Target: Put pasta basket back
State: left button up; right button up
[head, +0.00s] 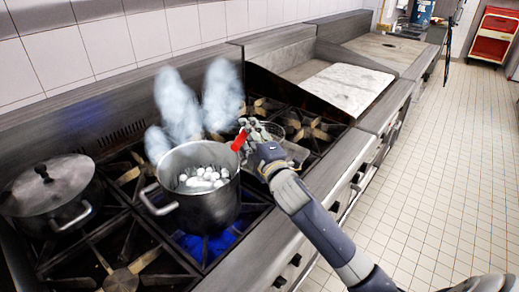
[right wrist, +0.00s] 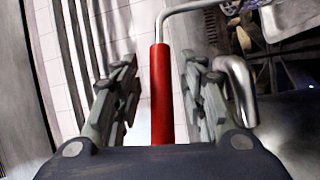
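The pasta basket's red handle (head: 239,140) shows beside the right rim of a steaming steel pot (head: 206,209). In the right wrist view, the red handle (right wrist: 161,95) runs between my right gripper's two fingers, and a bent metal rod leads off its top. My right gripper (right wrist: 161,90) is open around the handle, with a narrow gap on each side. In the head view this gripper (head: 250,134) is just right of the pot. A round mesh shape (head: 273,131), perhaps the basket, is partly hidden behind it.
A lidded pot (head: 54,196) stands on the left burners. The tiled floor (head: 445,150) at right is clear.

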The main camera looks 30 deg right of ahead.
jog(key=s+b, duration=0.2)
jog(key=s, duration=0.8)
jog(key=shift+s+a+f, duration=0.15)
jog(key=shift+a+f, duration=0.1)
jog(key=shift+f, duration=0.15)
jog(key=shift+f, duration=0.1)
